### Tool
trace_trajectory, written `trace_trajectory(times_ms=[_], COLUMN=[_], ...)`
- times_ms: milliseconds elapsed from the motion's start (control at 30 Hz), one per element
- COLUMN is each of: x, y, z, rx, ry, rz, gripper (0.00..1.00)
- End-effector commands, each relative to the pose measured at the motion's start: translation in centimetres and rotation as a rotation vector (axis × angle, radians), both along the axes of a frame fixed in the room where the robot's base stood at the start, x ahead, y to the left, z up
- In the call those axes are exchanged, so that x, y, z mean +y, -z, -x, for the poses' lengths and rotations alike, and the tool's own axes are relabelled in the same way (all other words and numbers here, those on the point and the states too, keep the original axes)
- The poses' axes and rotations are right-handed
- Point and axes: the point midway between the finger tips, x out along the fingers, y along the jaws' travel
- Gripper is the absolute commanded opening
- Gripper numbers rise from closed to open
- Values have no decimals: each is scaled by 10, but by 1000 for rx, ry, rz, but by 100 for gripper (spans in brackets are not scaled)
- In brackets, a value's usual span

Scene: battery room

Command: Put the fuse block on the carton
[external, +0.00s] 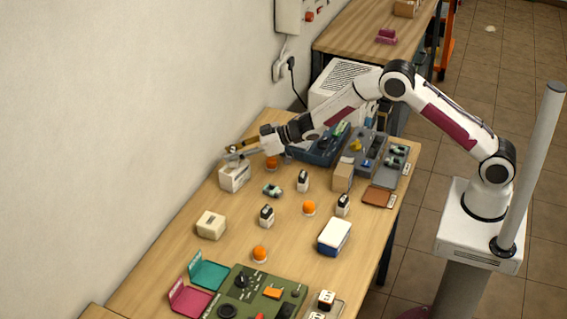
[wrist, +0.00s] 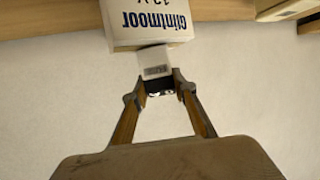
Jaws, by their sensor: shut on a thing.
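My gripper (wrist: 160,84) is shut on a small white block with a dark end and a barcode label, which I take as the fuse block (wrist: 155,57). In the external view my gripper (external: 233,153) reaches left, just over a white box (external: 234,179) near the wall. The wrist view shows this box (wrist: 150,22) printed "Glintmoor 12 V", right beyond the block; I cannot tell whether they touch. The held block is hardly discernible in the external view. A brown cardboard carton (external: 342,178) stands on the table to the right, beside the grey tray.
Several small black-and-white blocks (external: 303,181) and orange domes (external: 309,208) dot the table. A cream box (external: 211,225), a blue-and-white box (external: 334,236) and a green panel (external: 250,290) stand nearer. A grey tray (external: 376,165) lies at the back. The wall borders the left.

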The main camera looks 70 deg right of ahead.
Motion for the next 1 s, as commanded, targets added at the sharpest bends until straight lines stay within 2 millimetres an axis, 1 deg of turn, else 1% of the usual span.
trace_trajectory(times_ms=[133, 167, 200, 233, 567, 733, 1000], x=[0, 0, 0, 0, 0, 0, -5], y=[2, 3, 3, 3, 2, -1, -7], z=[0, 0, 0, 0, 0, 0, 12], rx=[-1, 0, 0, 0, 0, 0, -1], ry=[0, 0, 0, 0, 0, 0, 0], rz=[0, 0, 0, 0, 0, 0, 0], gripper=[4, 29, 40, 44, 44, 44, 44])
